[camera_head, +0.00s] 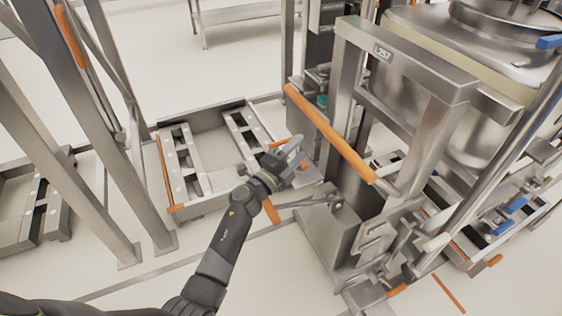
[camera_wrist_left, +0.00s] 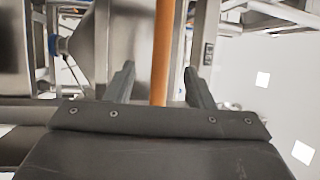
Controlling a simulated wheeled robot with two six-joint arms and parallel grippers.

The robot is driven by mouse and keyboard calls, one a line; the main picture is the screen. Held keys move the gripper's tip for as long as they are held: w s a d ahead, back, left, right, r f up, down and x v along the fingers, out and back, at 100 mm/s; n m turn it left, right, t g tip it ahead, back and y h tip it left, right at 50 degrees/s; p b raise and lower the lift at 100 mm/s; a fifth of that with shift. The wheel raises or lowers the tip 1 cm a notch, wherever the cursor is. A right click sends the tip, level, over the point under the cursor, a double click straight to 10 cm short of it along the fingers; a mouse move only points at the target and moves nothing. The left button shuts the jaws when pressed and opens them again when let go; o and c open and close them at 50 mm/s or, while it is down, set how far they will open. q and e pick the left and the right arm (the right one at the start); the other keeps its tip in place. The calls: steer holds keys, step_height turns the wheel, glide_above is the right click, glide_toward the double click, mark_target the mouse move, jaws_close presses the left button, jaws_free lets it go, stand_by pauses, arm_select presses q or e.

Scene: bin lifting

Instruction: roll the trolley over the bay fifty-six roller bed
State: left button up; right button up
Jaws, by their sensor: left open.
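The trolley (camera_head: 408,60) is a steel frame with a plate reading L257. It carries a large steel vessel (camera_head: 480,105) at the right of the head view. An orange handle bar (camera_head: 330,134) slants across its near side. My left gripper (camera_head: 296,152) is open just left of and below that bar. In the left wrist view, the orange bar (camera_wrist_left: 163,45) shows between the spread fingers of the left gripper (camera_wrist_left: 160,78); I cannot tell whether they touch it. A low steel roller bed (camera_head: 203,122) with two rails lies on the floor to the left. My right gripper is out of view.
A steel table (camera_head: 240,14) is at the back. Pale floor is open at the front and between the roller bed and table.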

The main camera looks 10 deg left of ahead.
arm_select(q)
steer(key=v, duration=0.6)
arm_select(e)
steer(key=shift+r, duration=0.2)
arm_select(q)
steer(key=shift+a, duration=0.15)
steer(key=shift+c, duration=0.3)
